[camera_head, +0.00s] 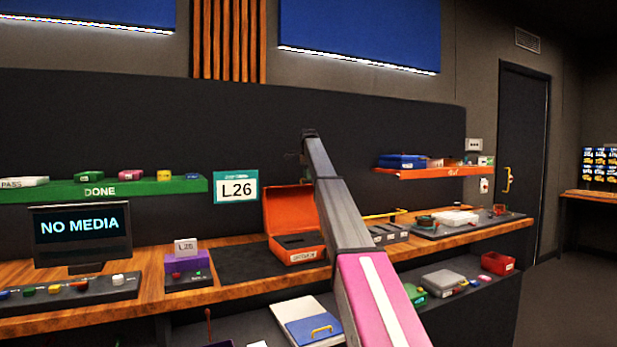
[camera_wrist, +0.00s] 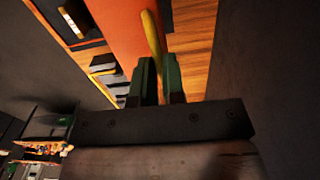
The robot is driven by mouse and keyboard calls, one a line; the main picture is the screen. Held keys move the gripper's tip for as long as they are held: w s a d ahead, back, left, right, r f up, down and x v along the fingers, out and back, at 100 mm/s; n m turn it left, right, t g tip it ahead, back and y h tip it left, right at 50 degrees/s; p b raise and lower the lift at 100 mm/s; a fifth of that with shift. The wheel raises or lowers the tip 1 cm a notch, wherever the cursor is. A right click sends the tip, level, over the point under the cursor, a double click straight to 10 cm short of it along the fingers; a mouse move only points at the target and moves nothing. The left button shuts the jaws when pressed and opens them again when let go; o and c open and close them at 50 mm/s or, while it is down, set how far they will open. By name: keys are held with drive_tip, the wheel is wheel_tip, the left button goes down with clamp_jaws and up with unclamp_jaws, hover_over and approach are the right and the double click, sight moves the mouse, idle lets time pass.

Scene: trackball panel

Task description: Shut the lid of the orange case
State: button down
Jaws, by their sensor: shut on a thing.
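The orange case (camera_head: 296,247) stands on the wooden bench with its lid (camera_head: 288,208) raised and leaning back, so its dark inside shows. In the wrist view, a broad orange surface (camera_wrist: 118,35), apparently the lid, lies just ahead and left of my gripper (camera_wrist: 162,75). A yellow bar (camera_wrist: 152,35) runs along its edge down to the fingers. The dark green fingers are close together, and the bar's end disappears at them; they appear shut on it. In the head view my arm covers the lid's right side, and my fingers cannot be made out.
Grey bins (camera_head: 388,234) and a tray with a white box (camera_head: 458,217) sit to the right. The dark back panel (camera_head: 250,130) rises behind the bench.

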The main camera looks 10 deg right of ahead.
drive_tip(key=s+d+f+t+y, duration=0.1)
drive_tip(key=s+d+t+y, duration=0.3)
drive_tip(key=s, duration=0.6)
drive_tip(key=s+d+f+t+h, duration=0.15)
drive_tip(key=s+t, duration=0.35)
drive_tip(key=s, duration=0.5)
drive_tip(key=shift+s+d+f+t+y, duration=0.3)
drive_tip(key=shift+s+d+f+t, duration=0.45)
drive_tip(key=shift+s+f, duration=1.7)
drive_tip(key=shift+s+d+f+t+y, duration=0.35)
drive_tip(key=shift+s+d+f+t, duration=0.75)
drive_tip(key=shift+f, duration=2.3)
drive_tip(key=shift+s+d+f+t+y, duration=0.3)
drive_tip(key=shift+s+d+f, duration=0.25)
drive_tip(key=shift+s+f, duration=2.05)
drive_tip(key=shift+w+f, duration=0.3)
drive_tip(key=shift+f, duration=0.05)
drive_tip(key=c, duration=1.2)
unclamp_jaws()
drive_tip(key=shift+w, duration=0.1)
drive_tip(key=shift+r, duration=0.15)
